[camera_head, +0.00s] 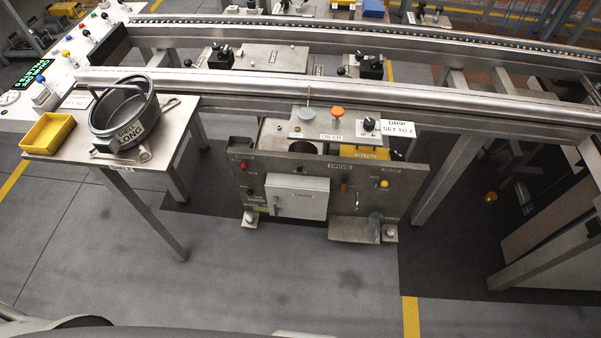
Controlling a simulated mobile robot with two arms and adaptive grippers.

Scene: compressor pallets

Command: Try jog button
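A steel drive unit (342,174) labelled DRIVE stands on the floor under the conveyor. A yellow button (384,184) sits on its front plate at the right, under a small label too small to read. A red button (244,166) sits on the plate's left, with a small dark one (250,192) below it. I cannot tell which is the jog button. A closed grey cabinet (297,197) is on the front. On top are an orange knob (337,112), an OILER label (330,136) and a black dial (369,124) beside a DRIP SET TO 2 sign (398,128). Neither gripper is in view.
A control panel (70,60) with coloured buttons lies behind. Conveyor rails (240,85) cross above. Floor in front is clear.

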